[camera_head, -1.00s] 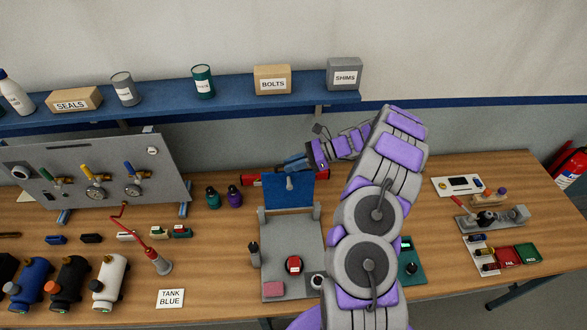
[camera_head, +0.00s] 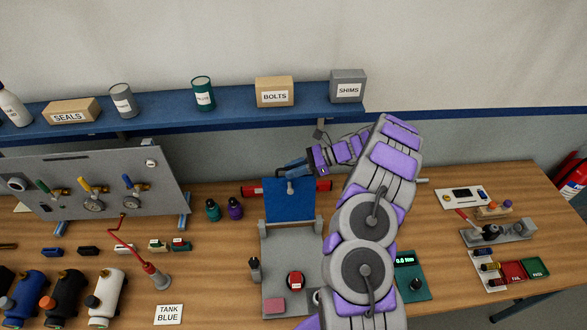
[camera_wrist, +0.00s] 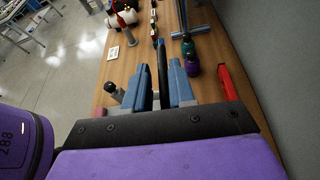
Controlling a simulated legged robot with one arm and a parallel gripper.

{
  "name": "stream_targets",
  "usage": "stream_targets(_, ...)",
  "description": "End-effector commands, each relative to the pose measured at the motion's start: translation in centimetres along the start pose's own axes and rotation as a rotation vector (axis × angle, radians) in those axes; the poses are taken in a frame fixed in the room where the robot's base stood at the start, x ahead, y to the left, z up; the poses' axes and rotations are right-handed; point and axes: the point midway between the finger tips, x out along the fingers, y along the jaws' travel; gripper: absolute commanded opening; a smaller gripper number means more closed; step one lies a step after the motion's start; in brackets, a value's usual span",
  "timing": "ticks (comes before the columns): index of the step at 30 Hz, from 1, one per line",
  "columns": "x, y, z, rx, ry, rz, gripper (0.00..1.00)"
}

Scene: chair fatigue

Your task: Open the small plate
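The small plate (camera_head: 289,204) is a blue panel standing raised at the back of a grey fixture (camera_head: 282,252), between two short grey posts. A small grey knob (camera_head: 290,188) shows on its face. My gripper (camera_head: 291,168) is at the plate's top edge, with its blue fingers behind or above it. In the wrist view my gripper (camera_wrist: 162,88) has its fingers apart, with a dark upright strip, perhaps the plate's edge, in line with the gap. Contact with the plate cannot be told.
A red bar (camera_head: 255,190) lies behind the plate. Green (camera_head: 212,209) and purple (camera_head: 235,208) bottles stand to its left. A blue shelf (camera_head: 225,104) hangs above.

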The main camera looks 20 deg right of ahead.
Motion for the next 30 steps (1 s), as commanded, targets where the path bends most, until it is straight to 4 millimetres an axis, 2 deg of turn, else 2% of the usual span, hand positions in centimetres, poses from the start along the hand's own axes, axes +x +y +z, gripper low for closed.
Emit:
stream_targets(1, 0.0, 0.0, 0.0, 0.0, -0.001, 0.0, 0.29)
stream_targets(4, 0.0, 0.0, 0.1, -0.001, -0.001, -0.001, 0.37)
stream_targets(14, -0.5, 0.0, 0.2, -0.004, -0.002, -0.002, 0.37)
stream_targets(17, -1.8, -0.1, 0.1, -0.006, -0.001, -0.004, 0.37)
stream_targets(30, -10.6, -0.2, -0.2, -0.002, -0.001, -0.003, 0.37)
